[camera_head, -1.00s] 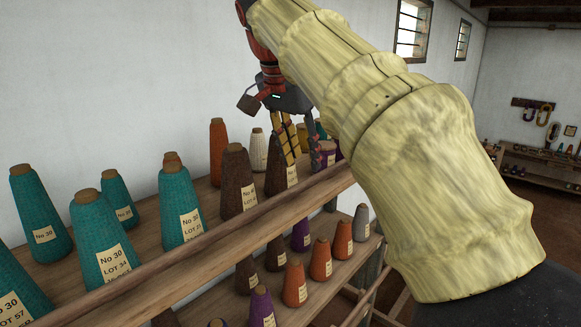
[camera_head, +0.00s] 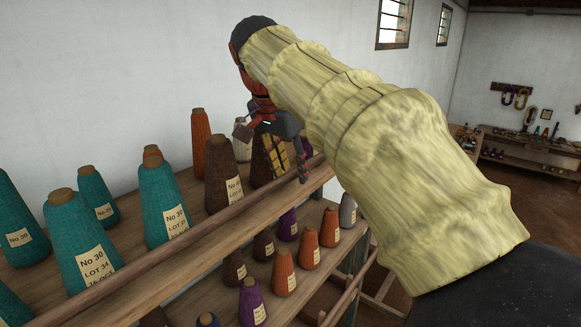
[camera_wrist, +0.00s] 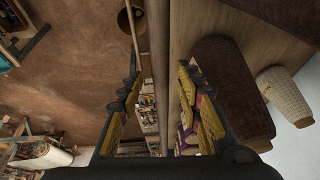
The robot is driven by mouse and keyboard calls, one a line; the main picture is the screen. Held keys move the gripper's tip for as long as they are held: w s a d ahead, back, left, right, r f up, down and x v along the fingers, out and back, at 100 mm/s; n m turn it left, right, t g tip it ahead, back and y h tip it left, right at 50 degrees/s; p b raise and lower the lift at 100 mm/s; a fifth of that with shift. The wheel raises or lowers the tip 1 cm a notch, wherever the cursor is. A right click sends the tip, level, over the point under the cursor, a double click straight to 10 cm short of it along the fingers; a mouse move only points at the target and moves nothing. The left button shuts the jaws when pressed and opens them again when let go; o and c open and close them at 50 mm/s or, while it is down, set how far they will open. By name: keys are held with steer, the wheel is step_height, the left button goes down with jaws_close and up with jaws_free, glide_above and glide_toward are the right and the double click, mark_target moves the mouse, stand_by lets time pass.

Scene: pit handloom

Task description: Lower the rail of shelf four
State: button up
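A wooden rail (camera_head: 205,224) runs along the front edge of the upper shelf (camera_head: 183,182), in front of the cones. I cannot tell a shelf number. My gripper (camera_head: 289,172) is at the rail's far part in the head view, one finger on the shelf side and the other near the front. In the wrist view the rail (camera_wrist: 159,50) runs between the spread fingers of my gripper (camera_wrist: 159,75), with gaps on both sides. The fingers are open and hold nothing. Whether they reach down past the rail is unclear.
Teal cones (camera_head: 163,205) and a brown cone (camera_head: 220,175) stand behind the rail. A brown cone (camera_wrist: 222,85) and a white cone (camera_wrist: 285,95) lie close beside the right finger in the wrist view. Smaller cones (camera_head: 284,270) stand on the lower shelf. Open floor (camera_wrist: 70,80) lies in front.

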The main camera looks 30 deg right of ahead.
steer(key=shift+w, duration=0.15)
steer(key=shift+c, duration=0.4)
steer(key=shift+c, duration=1.2)
steer(key=c, duration=0.5)
jaws_close()
